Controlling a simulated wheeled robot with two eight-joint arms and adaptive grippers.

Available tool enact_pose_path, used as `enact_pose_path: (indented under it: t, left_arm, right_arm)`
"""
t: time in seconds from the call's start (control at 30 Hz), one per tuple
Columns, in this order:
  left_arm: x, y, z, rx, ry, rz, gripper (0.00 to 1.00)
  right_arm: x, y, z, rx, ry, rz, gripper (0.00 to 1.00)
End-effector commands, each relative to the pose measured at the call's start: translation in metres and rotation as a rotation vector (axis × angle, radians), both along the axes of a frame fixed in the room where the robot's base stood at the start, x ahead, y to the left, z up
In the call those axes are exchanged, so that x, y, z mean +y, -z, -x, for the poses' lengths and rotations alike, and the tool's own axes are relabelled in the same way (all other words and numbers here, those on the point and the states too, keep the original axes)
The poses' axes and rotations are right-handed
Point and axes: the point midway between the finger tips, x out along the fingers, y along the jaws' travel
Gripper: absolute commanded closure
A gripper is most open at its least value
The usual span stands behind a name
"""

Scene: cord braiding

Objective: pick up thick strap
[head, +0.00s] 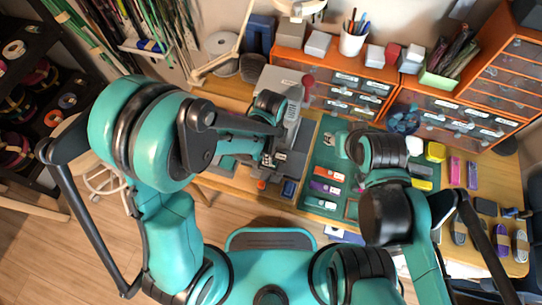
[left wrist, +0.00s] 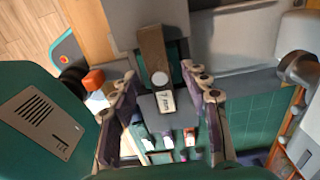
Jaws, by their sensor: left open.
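In the left wrist view a flat brown strip (left wrist: 151,45), which looks like the thick strap, lies on a grey surface. It has a pale round stud and a white tag (left wrist: 167,101) reading "7 mm" at its near end. My left gripper (left wrist: 161,78) is open, with one finger on each side of the strip's near end. I cannot tell whether the fingers touch it. In the head view my left gripper (head: 272,145) is over the grey machine, and I cannot make out the strip there. My right gripper (head: 342,145) is over the green mat, its fingers unclear.
The grey machine (head: 291,112) with a red knob stands on the wooden bench. The green mat (head: 318,160) beside it holds orange, purple and white tagged pieces. Orange drawer units (head: 340,72) line the back. Several cord bundles (head: 520,245) lie at the right.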

Motion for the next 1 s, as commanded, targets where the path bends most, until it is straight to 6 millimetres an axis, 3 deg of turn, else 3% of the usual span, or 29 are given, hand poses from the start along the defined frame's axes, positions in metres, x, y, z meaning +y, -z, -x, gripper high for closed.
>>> enact_pose_path:
  t: [0.23,0.27,0.4,0.43,0.77,1.0]
  left_arm:
    - [0.000,0.005,0.000,0.000,0.000,0.000,0.53]
    - [0.000,0.005,0.000,0.000,0.000,0.000,0.59]
    - [0.000,0.005,0.000,0.000,-0.001,0.000,0.96]
    - [0.000,0.005,0.000,0.000,-0.001,0.000,1.00]
    - [0.000,0.004,0.000,0.000,-0.001,0.000,1.00]
    - [0.000,-0.017,0.000,0.000,-0.001,0.000,1.00]
  right_arm:
    - [0.000,0.001,0.000,0.000,0.000,0.000,0.60]
    - [0.000,0.001,0.000,0.000,0.000,0.000,0.60]
    - [0.000,0.001,0.000,0.000,0.000,0.000,0.60]
    - [0.000,0.001,0.000,0.000,0.000,0.000,0.60]
    - [0.000,0.001,0.000,0.000,0.000,0.000,0.60]
    - [0.000,-0.009,0.000,0.000,0.000,0.000,0.60]
